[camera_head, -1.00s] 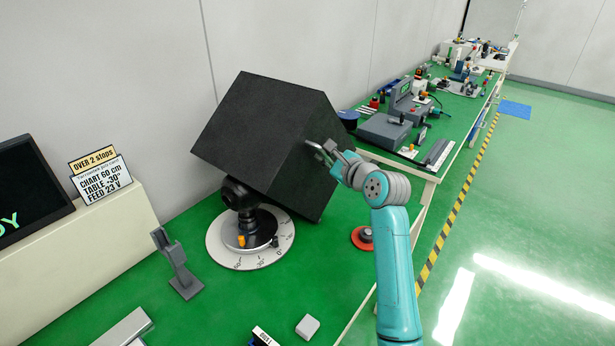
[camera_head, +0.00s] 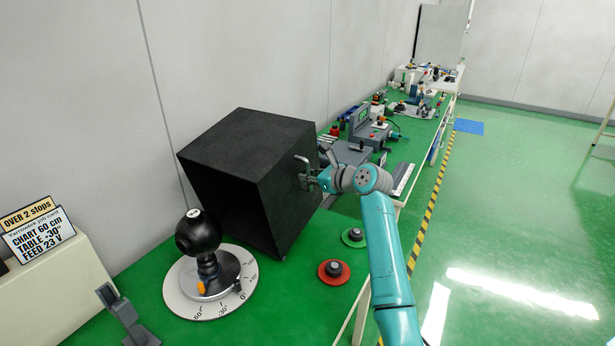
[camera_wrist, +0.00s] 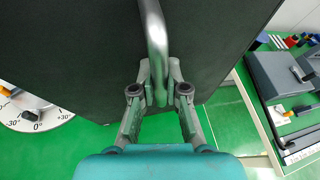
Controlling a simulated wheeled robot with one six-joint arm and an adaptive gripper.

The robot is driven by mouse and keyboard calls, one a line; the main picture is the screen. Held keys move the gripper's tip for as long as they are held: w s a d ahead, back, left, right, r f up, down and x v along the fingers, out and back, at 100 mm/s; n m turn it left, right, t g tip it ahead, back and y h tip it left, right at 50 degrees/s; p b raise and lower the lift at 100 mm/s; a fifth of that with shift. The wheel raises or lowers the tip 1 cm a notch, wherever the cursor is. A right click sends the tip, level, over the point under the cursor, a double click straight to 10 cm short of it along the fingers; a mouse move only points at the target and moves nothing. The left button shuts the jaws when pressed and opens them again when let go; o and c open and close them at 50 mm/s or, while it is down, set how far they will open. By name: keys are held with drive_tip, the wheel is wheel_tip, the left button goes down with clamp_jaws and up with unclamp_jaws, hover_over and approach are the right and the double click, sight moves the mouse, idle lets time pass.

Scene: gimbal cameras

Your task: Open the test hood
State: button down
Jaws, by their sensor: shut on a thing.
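The test hood is a large black box (camera_head: 215,185), tilted back behind the round dial table. A metal bar handle (camera_head: 304,165) stands on its right face. My gripper (camera_head: 315,180) is at that handle. In the wrist view the gripper (camera_wrist: 160,90) has its fingers closed around the lower part of the handle (camera_wrist: 155,35). The black hood face (camera_wrist: 95,50) fills the area behind it. A black ball-shaped device (camera_head: 198,232) on a stand shows uncovered on the white dial table (camera_head: 245,295), in front of the hood.
A red-based knob (camera_head: 333,270) and a green-based knob (camera_head: 354,236) sit on the green bench right of the hood. A grey stand (camera_head: 122,312) is at front left. A sign (camera_head: 38,235) stands at left. Grey equipment (camera_head: 352,152) lies beyond the hood.

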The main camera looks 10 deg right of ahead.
drive_tip(key=c, duration=1.2)
unclamp_jaws()
drive_tip(key=v, duration=1.2)
